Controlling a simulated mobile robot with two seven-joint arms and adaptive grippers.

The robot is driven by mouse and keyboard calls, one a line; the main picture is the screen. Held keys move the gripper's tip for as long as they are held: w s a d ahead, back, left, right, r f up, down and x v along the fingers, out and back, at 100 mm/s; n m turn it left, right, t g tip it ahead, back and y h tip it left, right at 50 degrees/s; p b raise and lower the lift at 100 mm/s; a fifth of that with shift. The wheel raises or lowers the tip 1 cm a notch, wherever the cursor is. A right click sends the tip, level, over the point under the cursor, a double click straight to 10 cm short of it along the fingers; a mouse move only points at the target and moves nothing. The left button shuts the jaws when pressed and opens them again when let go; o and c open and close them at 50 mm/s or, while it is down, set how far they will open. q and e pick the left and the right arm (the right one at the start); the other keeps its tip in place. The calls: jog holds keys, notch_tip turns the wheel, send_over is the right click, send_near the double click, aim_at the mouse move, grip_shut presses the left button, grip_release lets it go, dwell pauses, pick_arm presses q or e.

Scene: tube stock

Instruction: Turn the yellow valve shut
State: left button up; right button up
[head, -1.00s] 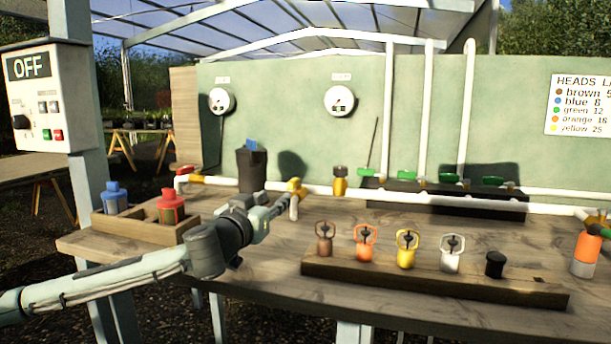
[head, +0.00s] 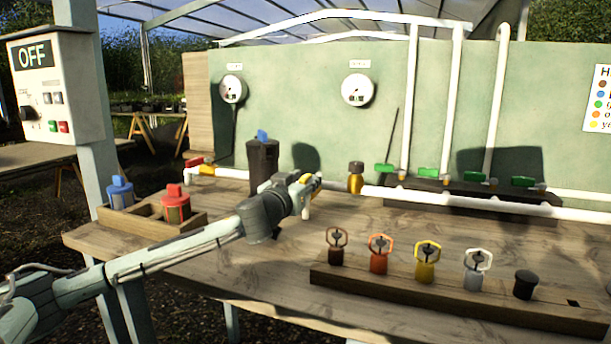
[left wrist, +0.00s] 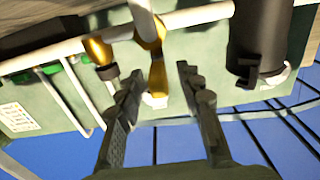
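The yellow valve sits on the white pipe that runs along the back of the bench. In the left wrist view its yellow body and handle (left wrist: 157,78) show upper centre, with the handle pointing down the picture between my fingers. In the head view my left gripper (head: 307,183) is at the valve and hides most of it. In the left wrist view my left gripper (left wrist: 158,92) is open, with a finger on each side of the handle and gaps showing beside it. My right gripper is in neither view.
A dark canister (head: 262,165) stands left of the valve, close to my gripper. A brass fitting (head: 356,178) is right of it. A wooden rack (head: 450,300) of sprinkler heads lies in front. A control box reading OFF (head: 55,90) is at left.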

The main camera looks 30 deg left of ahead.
pick_arm(q)
jog(key=shift+w, duration=0.2)
jog(key=shift+c, duration=0.5)
grip_shut()
